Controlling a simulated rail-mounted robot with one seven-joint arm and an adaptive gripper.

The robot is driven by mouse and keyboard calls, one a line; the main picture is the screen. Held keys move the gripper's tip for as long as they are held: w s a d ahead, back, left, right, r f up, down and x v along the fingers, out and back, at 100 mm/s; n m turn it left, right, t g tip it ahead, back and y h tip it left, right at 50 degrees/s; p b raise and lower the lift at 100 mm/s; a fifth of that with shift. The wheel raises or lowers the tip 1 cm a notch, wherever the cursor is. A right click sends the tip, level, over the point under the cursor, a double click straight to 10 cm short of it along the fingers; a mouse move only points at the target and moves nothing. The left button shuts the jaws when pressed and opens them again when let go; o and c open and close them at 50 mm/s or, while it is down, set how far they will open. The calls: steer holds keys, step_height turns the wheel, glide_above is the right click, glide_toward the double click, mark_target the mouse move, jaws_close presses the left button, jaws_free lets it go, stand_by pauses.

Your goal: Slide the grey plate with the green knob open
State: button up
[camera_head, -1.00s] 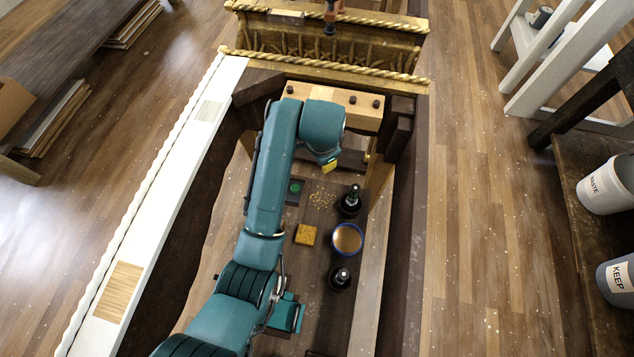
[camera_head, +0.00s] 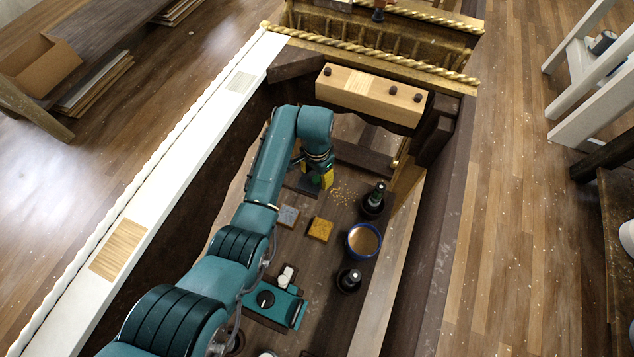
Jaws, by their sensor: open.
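The grey plate (camera_head: 293,182) lies on the brown board inside the console's frame, in the upper middle of the head view. Only part of its dark surface shows, and its green knob is hidden behind my gripper. My gripper (camera_head: 322,184), with yellow finger parts, points down over or beside the plate. It is open. I cannot tell from this view whether the fingers are around the knob or touching the plate.
Close by are yellow crumbs (camera_head: 343,195), a grey block (camera_head: 288,215), an orange sponge (camera_head: 320,229), a blue-rimmed bowl (camera_head: 363,240) and two dark bottles (camera_head: 375,198) (camera_head: 349,280). A teal tray (camera_head: 275,305) lies nearer. A wooden beam (camera_head: 370,95) crosses behind.

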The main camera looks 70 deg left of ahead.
step_height(320, 180, down, 2)
steer(key=shift+b, duration=0.3)
jaws_close()
